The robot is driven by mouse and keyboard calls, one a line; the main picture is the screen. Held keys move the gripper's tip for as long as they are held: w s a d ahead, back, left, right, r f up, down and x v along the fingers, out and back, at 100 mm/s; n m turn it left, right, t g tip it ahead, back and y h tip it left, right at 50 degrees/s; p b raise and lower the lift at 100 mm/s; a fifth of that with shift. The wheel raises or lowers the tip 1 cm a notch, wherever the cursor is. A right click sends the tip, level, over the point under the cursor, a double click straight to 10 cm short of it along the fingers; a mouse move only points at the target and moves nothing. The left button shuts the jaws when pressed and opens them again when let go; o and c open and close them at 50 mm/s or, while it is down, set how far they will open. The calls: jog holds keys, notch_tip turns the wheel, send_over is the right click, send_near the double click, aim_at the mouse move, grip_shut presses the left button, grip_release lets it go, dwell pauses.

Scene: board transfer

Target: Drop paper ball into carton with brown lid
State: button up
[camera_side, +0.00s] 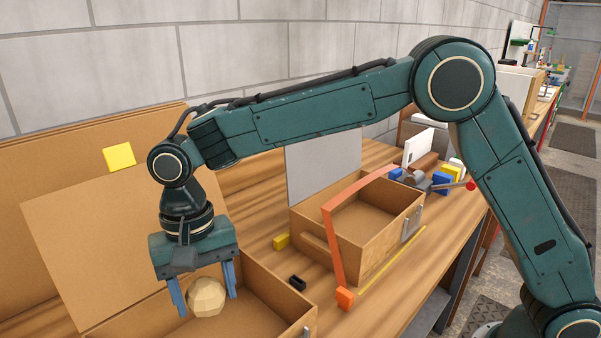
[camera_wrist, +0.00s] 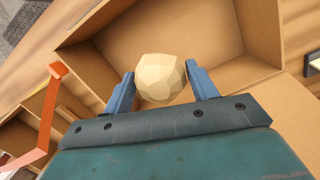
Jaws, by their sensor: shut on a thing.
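The paper ball (camera_side: 206,297) is pale cream and faceted. My gripper (camera_side: 204,290) points down with its two blue fingers on either side of the ball, shut on it. In the wrist view the ball (camera_wrist: 160,78) sits between the fingertips (camera_wrist: 160,82), with a carton's open inside behind it. The carton with the brown lid (camera_side: 262,283) is at the lower left in the side view, partly cut off by the frame. Its brown lid (camera_side: 95,235) stands raised at the back left. The ball is over this carton's opening; its exact height is unclear.
A second open carton (camera_side: 375,247) with a grey lid (camera_side: 322,165) stands to the right. An orange strip (camera_side: 334,245) runs over it. Several small items crowd the bench behind.

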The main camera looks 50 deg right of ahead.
aim_at(201, 279)
jog(key=shift+f, duration=1.75)
jog(key=o, duration=1)
jog(key=shift+w+d+r, duration=0.1)
jog(key=shift+w+r, duration=0.1)
jog(key=shift+r, duration=1.4)
jog(key=shift+w+r, duration=0.2)
jog(key=shift+r, duration=1.95)
